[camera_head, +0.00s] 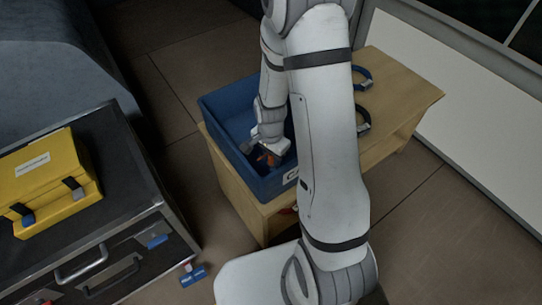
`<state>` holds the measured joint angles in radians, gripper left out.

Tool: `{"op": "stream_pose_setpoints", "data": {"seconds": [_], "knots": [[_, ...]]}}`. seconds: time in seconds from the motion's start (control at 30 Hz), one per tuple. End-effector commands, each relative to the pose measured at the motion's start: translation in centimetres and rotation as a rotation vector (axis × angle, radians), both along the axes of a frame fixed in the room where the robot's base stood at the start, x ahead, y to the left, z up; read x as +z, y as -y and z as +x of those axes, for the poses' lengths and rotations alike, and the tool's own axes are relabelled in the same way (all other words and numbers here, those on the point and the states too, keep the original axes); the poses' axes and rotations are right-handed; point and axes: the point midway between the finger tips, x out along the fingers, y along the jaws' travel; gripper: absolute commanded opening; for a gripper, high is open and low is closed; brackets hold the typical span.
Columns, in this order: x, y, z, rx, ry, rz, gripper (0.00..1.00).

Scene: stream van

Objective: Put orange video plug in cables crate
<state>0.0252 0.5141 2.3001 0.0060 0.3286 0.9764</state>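A blue crate (222,122) stands on a light wooden bench, with a white label on its front partly covered by my arm; only the letter "C" can be made out. My gripper (261,154) is down inside the crate. Something small and orange (269,161), which looks like the orange video plug, shows right at the fingertips, low in the crate. The fingers are small and dark here, so I cannot tell whether they grip it or are apart from it. My arm hides the right part of the crate.
The wooden bench (405,92) has blue-strapped coils (362,78) on it, right of my arm. A yellow case (45,180) sits on a dark cabinet (110,150) at left. A blue item (193,276) lies below the cabinet's right side. A white panel stands at right.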

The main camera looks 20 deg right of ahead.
Motion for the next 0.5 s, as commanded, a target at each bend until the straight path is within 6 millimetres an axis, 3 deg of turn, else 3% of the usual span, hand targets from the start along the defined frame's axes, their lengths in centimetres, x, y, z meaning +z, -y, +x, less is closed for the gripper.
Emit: {"op": "stream_pose_setpoints", "data": {"seconds": [0.27, 0.5], "knots": [[0.4, 0.0, 0.0, 0.001, 0.000, 0.000, 0.38], [4.6, 0.0, 0.1, 0.001, 0.005, 0.000, 0.38]]}}
